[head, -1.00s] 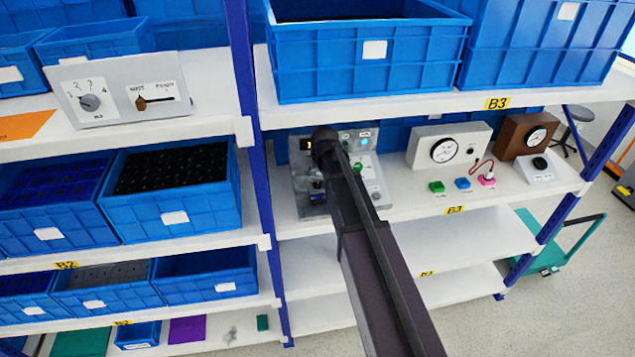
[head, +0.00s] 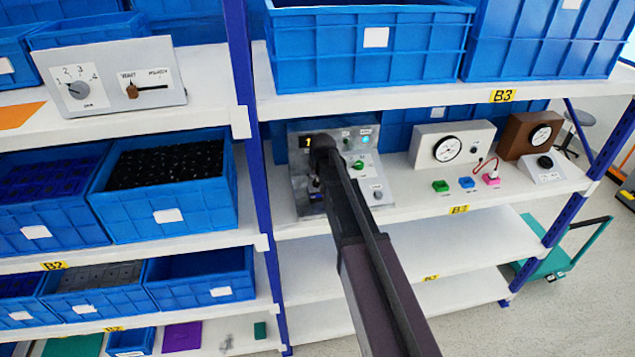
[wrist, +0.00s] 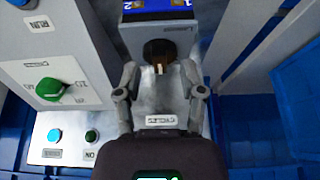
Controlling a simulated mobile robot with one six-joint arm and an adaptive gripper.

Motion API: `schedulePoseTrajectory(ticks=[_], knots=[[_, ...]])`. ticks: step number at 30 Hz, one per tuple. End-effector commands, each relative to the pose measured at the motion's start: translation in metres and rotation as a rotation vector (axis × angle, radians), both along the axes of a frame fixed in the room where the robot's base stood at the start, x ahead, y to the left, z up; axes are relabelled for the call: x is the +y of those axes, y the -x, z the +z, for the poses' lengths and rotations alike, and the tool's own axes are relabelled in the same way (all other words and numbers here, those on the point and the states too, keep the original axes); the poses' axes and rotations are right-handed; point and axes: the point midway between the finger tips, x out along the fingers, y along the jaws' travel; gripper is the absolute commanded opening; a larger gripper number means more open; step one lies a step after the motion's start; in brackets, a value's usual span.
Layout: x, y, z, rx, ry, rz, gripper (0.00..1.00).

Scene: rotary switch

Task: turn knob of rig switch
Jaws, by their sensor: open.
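The grey rig panel (head: 300,195) stands on the middle shelf, partly hidden by my arm in the head view. In the wrist view a dark round knob (wrist: 159,49) with a light pointer mark sits on its grey face, above a label that appears to read "CYCLES". My gripper (wrist: 159,72) is open, with one finger on each side of this knob; I cannot tell whether they touch it. A green knob (wrist: 53,88) is on the panel to the left in the wrist view. Which knob is the rig switch's is not readable. In the head view my fingertips are hidden.
A blue button (wrist: 54,135) and a green button (wrist: 91,136) lie left of my gripper. A blue wall (wrist: 290,110) is at the right. Gauge boxes (head: 450,148) stand farther right on the shelf. Another panel (head: 110,75) with a numbered dial is at upper left.

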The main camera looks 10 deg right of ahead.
Motion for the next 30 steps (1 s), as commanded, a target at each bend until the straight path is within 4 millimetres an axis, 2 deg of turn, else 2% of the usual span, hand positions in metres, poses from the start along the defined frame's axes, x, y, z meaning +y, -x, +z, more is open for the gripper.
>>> schedulePoseTrajectory(ticks=[11,12,17,30], knots=[[0.0009,-0.0009,-0.0018,0.000,-0.001,0.001,0.51],[0.0008,-0.0009,-0.0018,0.000,-0.001,0.001,0.48],[0.0008,-0.0009,-0.0018,0.000,-0.001,0.001,0.01],[0.0009,-0.0006,-0.0020,0.001,0.000,-0.017,0.00]])
